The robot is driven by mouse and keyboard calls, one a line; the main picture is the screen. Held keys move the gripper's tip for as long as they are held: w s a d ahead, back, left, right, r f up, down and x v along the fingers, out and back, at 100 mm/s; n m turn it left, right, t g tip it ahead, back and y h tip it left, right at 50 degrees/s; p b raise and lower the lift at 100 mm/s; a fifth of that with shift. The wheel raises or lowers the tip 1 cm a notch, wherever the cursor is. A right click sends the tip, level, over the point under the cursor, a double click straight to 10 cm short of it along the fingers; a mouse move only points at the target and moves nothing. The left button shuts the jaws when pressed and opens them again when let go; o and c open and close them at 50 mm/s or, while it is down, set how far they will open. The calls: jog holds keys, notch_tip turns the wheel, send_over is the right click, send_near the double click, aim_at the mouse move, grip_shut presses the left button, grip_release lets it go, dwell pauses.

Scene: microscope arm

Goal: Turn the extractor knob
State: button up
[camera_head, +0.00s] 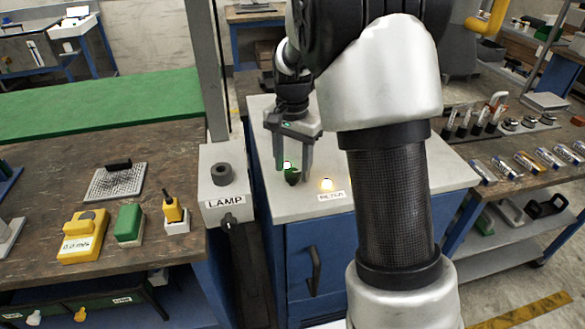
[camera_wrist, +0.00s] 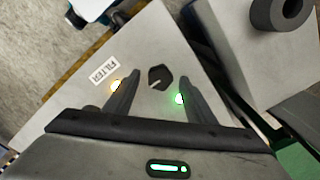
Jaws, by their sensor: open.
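A small dark faceted knob (camera_head: 292,178) stands on the light grey top of a blue cabinet (camera_head: 325,240). In the wrist view the knob (camera_wrist: 159,77) has a pale pointer mark and lies between my fingertips, with a gap visible on both sides. My gripper (camera_head: 295,170) is open and points down at the knob; it also shows in the wrist view (camera_wrist: 161,82). A label (camera_wrist: 104,71) near the knob appears to read FILTER; I see no label reading extractor. A yellow light (camera_wrist: 115,86) and a green light (camera_wrist: 181,99) glow beside my fingers.
A grey box labelled LAMP (camera_head: 222,185) with its own dark knob (camera_head: 221,174) stands left of the cabinet. A workbench (camera_head: 130,240) at left holds yellow and green blocks. A shelf of small tools (camera_head: 520,165) is at right. The cabinet top around the knob is mostly clear.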

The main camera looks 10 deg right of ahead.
jog(key=shift+f, duration=0.35)
jog(key=c, duration=1)
jog(key=shift+c, duration=0.2)
